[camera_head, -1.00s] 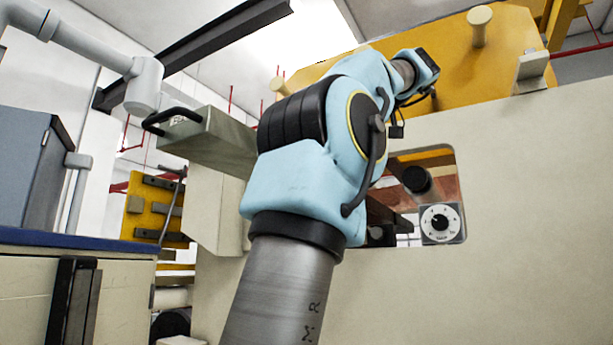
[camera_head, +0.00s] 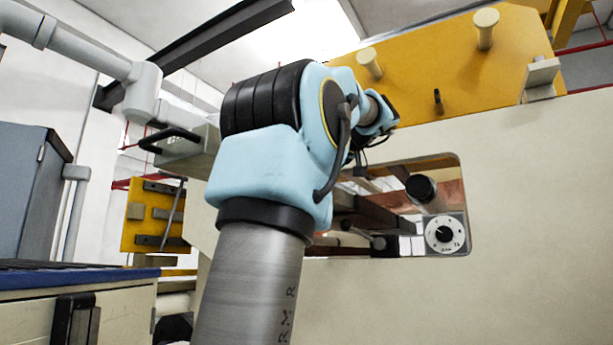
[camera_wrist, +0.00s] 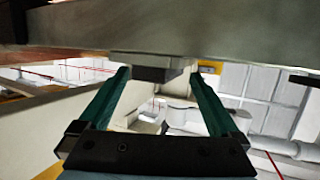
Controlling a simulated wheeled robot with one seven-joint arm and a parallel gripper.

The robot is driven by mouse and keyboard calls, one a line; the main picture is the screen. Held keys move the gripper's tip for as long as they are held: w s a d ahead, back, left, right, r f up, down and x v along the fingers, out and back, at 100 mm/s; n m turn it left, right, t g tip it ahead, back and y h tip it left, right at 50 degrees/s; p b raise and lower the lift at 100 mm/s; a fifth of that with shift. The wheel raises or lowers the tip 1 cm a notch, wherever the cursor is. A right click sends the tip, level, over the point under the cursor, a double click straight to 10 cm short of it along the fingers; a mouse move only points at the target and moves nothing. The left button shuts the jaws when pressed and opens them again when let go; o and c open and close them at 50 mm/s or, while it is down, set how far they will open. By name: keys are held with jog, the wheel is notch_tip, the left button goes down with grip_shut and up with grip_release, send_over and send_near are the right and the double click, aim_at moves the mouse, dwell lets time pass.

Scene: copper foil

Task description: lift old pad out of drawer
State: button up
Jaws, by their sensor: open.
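My gripper (camera_wrist: 160,76) is open in the wrist view, with its two green fingers spread apart. A dark grey block (camera_wrist: 155,74) shows between and beyond the fingertips, under a wide grey beam-like part (camera_wrist: 150,35). I cannot tell whether the fingers touch the block, or whether it is the old pad. In the head view, a grey-green box with a black handle (camera_head: 172,139) sticks out at the left of my arm and may be the drawer. Its inside is not visible, and no pad can be made out there. My gripper's fingers are hidden in the head view.
A large cream machine panel (camera_head: 520,200) fills the right, with a window holding a dial (camera_head: 445,234). A yellow plate (camera_head: 450,70) with pegs stands above it. A blue-topped cabinet (camera_head: 80,277) stands at the lower left. A pale pipe arm (camera_head: 143,92) hangs at the upper left.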

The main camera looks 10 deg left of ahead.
jog(key=shift+f, duration=0.1)
grip_shut()
dwell(0.7)
